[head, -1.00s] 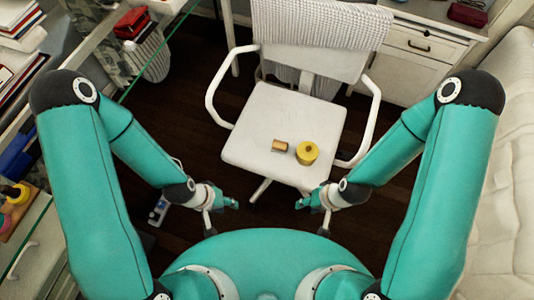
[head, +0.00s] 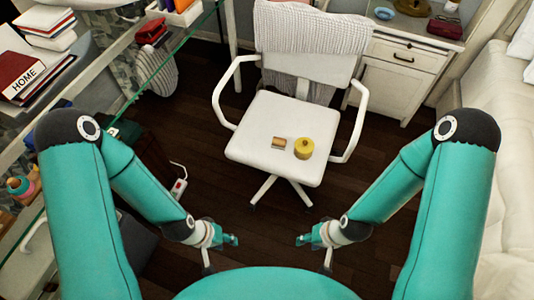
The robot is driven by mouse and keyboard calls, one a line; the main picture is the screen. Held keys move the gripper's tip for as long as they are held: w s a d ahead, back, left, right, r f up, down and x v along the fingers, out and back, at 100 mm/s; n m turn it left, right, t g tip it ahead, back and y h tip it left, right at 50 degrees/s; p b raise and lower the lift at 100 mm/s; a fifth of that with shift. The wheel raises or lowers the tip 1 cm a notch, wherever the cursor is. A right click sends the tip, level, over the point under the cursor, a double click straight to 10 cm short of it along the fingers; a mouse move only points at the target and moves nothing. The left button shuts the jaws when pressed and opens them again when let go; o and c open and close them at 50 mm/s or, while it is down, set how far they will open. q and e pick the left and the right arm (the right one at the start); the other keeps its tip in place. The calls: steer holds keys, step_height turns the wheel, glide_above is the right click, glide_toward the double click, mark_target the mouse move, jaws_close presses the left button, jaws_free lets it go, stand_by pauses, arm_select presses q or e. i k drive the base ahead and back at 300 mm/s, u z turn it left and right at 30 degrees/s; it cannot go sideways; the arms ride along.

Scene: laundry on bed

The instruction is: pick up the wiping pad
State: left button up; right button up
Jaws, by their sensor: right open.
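I cannot make out anything that is clearly a wiping pad. A round yellow object (head: 303,148) and a small tan cylinder-like object (head: 279,143) lie on the white seat of a chair (head: 258,125). My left gripper (head: 231,240) hangs low over the floor, in front of the chair, apart from it; its jaws are too small to judge. My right gripper (head: 302,240) is open and hangs low to the right of the left one, apart from the chair. Neither gripper is seen touching anything.
A glass-edged desk (head: 150,85) with books (head: 22,75) runs along the left. A white drawer cabinet (head: 402,75) stands behind right, a bed (head: 490,125) along the right. Dark wooden floor (head: 215,185) is open around the chair.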

mark_target(278, 142)
steer(key=z, duration=0.35)
steer(key=i, duration=0.85)
steer(key=u, duration=1.55)
steer(key=k, duration=0.8)
steer(key=z, duration=0.15)
steer(key=i, duration=0.65)
